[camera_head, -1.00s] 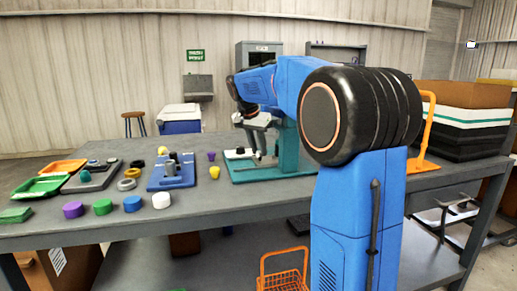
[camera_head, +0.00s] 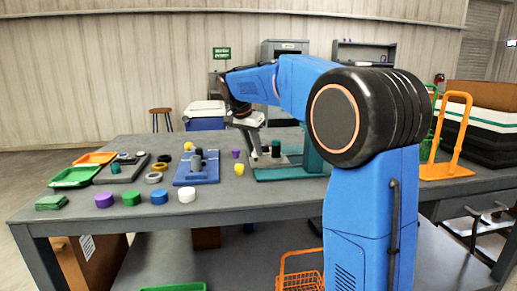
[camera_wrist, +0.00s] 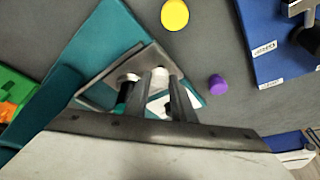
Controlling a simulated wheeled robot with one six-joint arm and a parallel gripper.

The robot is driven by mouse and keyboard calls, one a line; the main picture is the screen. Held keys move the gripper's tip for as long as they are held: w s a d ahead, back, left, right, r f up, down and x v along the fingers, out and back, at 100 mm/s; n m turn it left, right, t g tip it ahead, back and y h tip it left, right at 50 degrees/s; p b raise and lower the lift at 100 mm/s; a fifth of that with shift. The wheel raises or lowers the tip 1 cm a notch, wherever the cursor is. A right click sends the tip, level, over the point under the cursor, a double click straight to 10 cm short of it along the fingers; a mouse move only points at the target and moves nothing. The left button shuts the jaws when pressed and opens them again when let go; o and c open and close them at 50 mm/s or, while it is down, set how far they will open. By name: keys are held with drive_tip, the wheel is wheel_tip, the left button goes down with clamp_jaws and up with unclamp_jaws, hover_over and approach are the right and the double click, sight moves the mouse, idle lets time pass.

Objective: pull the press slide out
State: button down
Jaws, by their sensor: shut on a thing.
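The teal press (camera_head: 315,158) stands on the bench with its flat base reaching left; my arm hides part of its column. The press slide, a pale grey plate, lies low over the base; in the wrist view its corner (camera_wrist: 146,57) shows beside the teal base (camera_wrist: 104,38). A dark green piece (camera_head: 276,148) stands by the slide. My gripper (camera_head: 256,156) reaches down at the slide's left end. In the wrist view my gripper (camera_wrist: 164,88) is shut around a small pale knob (camera_wrist: 160,74) at the slide's corner. Fingers hide part of the grip.
Left of the press stand a purple piece (camera_head: 236,154), a yellow piece (camera_head: 239,169) and a blue fixture (camera_head: 197,176). Several coloured pucks line the front edge. Green (camera_head: 76,178) and orange (camera_head: 95,158) trays lie far left. An orange rack (camera_head: 447,168) stands right.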

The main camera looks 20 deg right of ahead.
drive_tip(key=shift+w+a, duration=0.1)
drive_tip(key=shift+a, duration=0.1)
drive_tip(key=c, duration=1.5)
unclamp_jaws()
drive_tip(key=shift+a, duration=0.15)
drive_tip(key=shift+r, duration=0.15)
drive_tip(key=v, duration=1.7)
drive_tip(key=shift+s+a, duration=0.1)
drive_tip(key=shift+s, duration=0.1)
drive_tip(key=s+f+n+t+y, duration=0.1)
drive_tip(key=s+f+n, duration=0.3)
drive_tip(key=s+f, duration=0.45)
drive_tip(key=s+f+n+t+y, duration=0.1)
drive_tip(key=s+f+n, duration=0.3)
drive_tip(key=s, duration=0.8)
drive_tip(key=s+f+n, duration=0.1)
drive_tip(key=s+f, duration=0.5)
drive_tip(key=f, duration=0.1)
drive_tip(key=s+a+f+n+y, duration=0.1)
drive_tip(key=s+f, duration=0.5)
drive_tip(key=f, duration=0.1)
drive_tip(key=s+f+n, duration=0.2)
drive_tip(key=s+f, duration=0.4)
drive_tip(key=f, duration=0.1)
drive_tip(key=shift+s+a+f+t+y, duration=0.1)
drive_tip(key=shift+a+f+t+y, duration=0.1)
drive_tip(key=shift+a+t+y, duration=0.2)
